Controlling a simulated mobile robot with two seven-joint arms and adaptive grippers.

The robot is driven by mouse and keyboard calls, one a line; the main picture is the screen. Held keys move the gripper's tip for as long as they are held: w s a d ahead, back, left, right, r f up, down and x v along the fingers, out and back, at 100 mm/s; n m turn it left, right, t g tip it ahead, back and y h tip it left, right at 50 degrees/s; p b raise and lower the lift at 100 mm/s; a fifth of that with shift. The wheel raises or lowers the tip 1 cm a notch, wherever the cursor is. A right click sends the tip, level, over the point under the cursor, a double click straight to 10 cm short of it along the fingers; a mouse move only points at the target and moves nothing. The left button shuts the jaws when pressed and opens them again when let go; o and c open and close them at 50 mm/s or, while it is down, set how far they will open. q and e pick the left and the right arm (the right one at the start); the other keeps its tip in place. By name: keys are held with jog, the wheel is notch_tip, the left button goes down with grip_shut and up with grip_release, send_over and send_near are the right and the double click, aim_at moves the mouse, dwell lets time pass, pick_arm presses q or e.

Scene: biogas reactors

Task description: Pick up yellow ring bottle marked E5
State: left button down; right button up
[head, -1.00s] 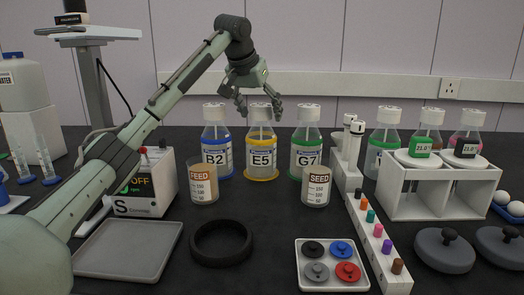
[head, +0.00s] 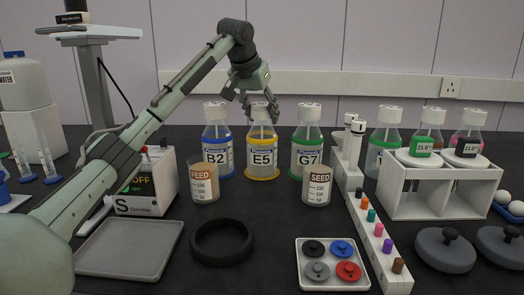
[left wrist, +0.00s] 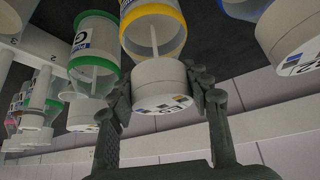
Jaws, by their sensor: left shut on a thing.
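The bottle with the yellow ring, marked E5 (head: 262,150), stands upright on the dark bench between the blue B2 bottle (head: 217,145) and the green G7 bottle (head: 306,145). My left gripper (head: 260,110) is above it, with its fingers at the white cap. In the left wrist view the fingers of my left gripper (left wrist: 160,98) are shut on either side of the white cap of the E5 bottle (left wrist: 155,38), and its yellow ring shows. My right gripper is in neither view.
SEED beakers (head: 204,183) and (head: 316,186) stand in front of the bottles. A white rack (head: 440,192) is at right. A grey tray (head: 128,249), a black ring (head: 221,242) and a stopper tray (head: 332,285) lie in front.

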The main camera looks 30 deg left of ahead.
pick_arm(q)
jog(key=shift+r, duration=0.1)
jog(key=shift+r, duration=0.15)
